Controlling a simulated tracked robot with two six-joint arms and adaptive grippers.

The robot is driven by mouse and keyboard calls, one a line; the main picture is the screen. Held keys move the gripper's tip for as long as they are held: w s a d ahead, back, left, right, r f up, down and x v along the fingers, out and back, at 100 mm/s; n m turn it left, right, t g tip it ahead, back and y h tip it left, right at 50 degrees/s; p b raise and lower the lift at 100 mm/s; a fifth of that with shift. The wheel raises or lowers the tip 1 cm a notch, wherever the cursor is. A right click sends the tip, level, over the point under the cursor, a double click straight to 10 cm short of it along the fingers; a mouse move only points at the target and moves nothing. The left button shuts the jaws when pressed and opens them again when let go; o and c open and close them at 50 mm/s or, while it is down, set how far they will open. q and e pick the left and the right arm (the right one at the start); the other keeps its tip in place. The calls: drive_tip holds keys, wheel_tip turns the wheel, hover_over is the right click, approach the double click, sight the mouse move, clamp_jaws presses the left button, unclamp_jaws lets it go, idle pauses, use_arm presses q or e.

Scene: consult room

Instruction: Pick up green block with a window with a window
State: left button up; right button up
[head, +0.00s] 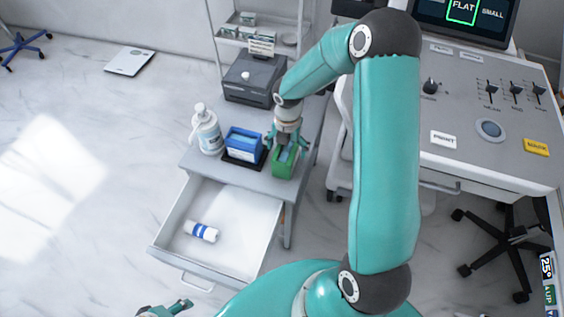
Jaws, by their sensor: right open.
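The green block (284,170) stands on the right part of the grey cabinet top (225,178), its upper part partly hidden by my gripper. My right gripper (287,143) is open and points down at the block, with its teal fingers spread near the block's top. I cannot tell whether the fingers touch it. A window in the block is hard to make out. Only a bit of my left gripper (166,309) shows at the bottom edge, far from the block; its jaw state is unclear.
A blue block (243,142) on a black tray stands just left of the green block, near a pump bottle (207,130). A dark printer-like box (251,78) stands behind. The open drawer (236,217) holds a white-blue roll (201,231). A control console (480,120) is at right.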

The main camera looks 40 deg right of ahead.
sight(286, 159)
drive_tip(key=shift+a+f+b, duration=0.15)
drive_tip(key=shift+f+b, duration=0.25)
drive_tip(key=shift+f, duration=2.3)
drive_tip(key=c, duration=1.7)
drive_tip(key=shift+o, duration=0.2)
drive_tip(key=shift+r, duration=0.1)
